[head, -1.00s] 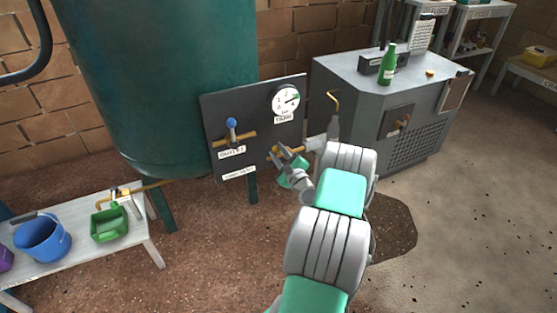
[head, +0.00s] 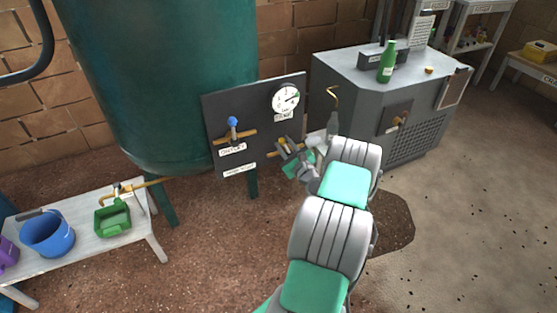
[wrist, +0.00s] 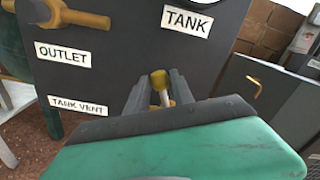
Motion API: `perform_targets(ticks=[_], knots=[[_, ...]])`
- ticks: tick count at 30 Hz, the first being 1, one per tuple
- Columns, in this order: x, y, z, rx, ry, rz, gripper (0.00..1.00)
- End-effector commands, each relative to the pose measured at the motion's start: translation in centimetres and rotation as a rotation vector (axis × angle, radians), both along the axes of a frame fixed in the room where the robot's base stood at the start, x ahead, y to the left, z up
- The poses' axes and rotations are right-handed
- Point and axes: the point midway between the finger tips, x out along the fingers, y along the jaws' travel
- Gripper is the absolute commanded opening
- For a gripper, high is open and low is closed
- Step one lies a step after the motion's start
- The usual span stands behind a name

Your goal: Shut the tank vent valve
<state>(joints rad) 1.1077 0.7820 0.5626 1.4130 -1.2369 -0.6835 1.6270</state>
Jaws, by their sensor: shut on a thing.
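The tank vent valve sits at the right of a dark panel (head: 222,108). Its brass pipe (head: 272,155) shows beside my gripper in the head view, and my gripper hides most of the valve. My gripper (head: 287,147) is at the panel, below the round gauge. In the wrist view its two grey fingers (wrist: 160,98) are shut on the valve handle, with a yellow end (wrist: 158,79) showing between them. The TANK VENT label (wrist: 77,106) is to the left of the fingers. I cannot tell the handle's exact angle.
The outlet valve (head: 233,133) with a blue handle is left on the same panel. A gauge (head: 286,97) labelled TANK is above. A grey machine (head: 345,75) with a green bottle (head: 387,62) stands right. A bench (head: 85,221) with buckets is left.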

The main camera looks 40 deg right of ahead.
Motion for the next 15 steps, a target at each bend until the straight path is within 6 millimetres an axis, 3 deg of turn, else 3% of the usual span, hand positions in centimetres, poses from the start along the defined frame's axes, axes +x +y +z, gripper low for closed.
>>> perform_targets(ticks=[6,15], knots=[[-0.5,-1.6,0.7,0.190,-0.054,-0.002,0.06],[-0.6,-1.8,0.6,0.222,-0.063,-0.001,0.06]])
